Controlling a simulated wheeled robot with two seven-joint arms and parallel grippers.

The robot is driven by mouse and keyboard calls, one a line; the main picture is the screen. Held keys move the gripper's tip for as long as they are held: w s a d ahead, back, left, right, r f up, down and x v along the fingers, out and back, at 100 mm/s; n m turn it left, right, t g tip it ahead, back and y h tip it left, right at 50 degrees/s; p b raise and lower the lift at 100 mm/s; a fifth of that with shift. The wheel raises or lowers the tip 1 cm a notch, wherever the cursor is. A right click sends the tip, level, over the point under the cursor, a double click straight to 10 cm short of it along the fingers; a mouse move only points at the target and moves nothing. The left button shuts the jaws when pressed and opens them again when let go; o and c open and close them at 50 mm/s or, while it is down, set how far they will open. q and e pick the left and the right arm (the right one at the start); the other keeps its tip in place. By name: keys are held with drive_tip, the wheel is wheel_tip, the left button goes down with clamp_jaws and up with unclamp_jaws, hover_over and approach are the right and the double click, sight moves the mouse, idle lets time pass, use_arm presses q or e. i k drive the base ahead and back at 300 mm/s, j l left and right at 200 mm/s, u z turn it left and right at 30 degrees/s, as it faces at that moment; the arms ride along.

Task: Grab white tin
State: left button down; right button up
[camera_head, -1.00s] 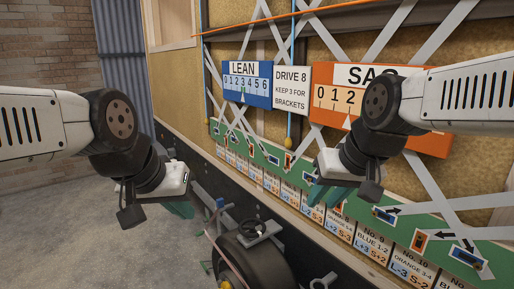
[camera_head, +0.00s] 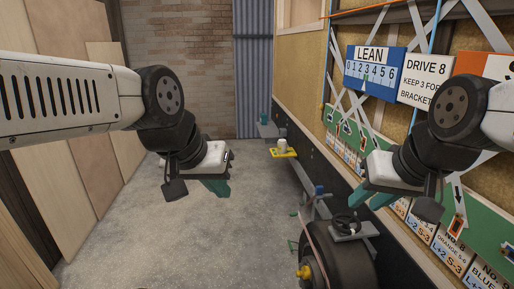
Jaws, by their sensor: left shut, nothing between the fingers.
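A small whitish cylinder (camera_head: 282,146), which looks like the white tin, stands on a yellow tray (camera_head: 283,153) on the trailer's side, further off near the middle of the view. My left gripper (camera_head: 217,188) is in the left half, its teal fingers together and empty. It is well apart from the cylinder and much nearer to me. My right gripper (camera_head: 382,200) hangs at the right in front of the board wall. Its teal fingers are partly hidden by its own body, and I cannot tell whether they are open.
A wheel (camera_head: 348,262) with brackets stands out at the lower right of the dark trailer side. A grey ledge (camera_head: 268,130) sits beyond the yellow tray. The blue LEAN board (camera_head: 374,72) hangs on the right wall. Wooden panels lean at left. The concrete floor between is clear.

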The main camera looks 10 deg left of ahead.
sight(282, 143)
drive_tip(key=i+j+u, duration=0.15)
drive_tip(key=j, duration=0.2)
drive_tip(key=i+j+u, duration=0.2)
drive_tip(key=j, duration=0.15)
drive_tip(key=i+j+u, duration=0.15)
drive_tip(key=i+j, duration=0.2)
drive_tip(key=i, duration=0.2)
drive_tip(key=i+j, duration=0.2)
drive_tip(key=i, duration=0.25)
drive_tip(key=i+j, duration=0.2)
drive_tip(key=i, duration=0.2)
drive_tip(key=i+j+z, duration=0.1)
drive_tip(key=i, duration=0.3)
drive_tip(key=i+l+z, duration=0.1)
drive_tip(key=i+z, duration=0.3)
drive_tip(key=i, duration=0.25)
drive_tip(key=i+j+z, duration=0.1)
drive_tip(key=i+z, duration=0.25)
drive_tip(key=i, duration=0.25)
drive_tip(key=i+j+z, duration=0.4)
drive_tip(key=i, duration=0.25)
drive_tip(key=l, duration=0.1)
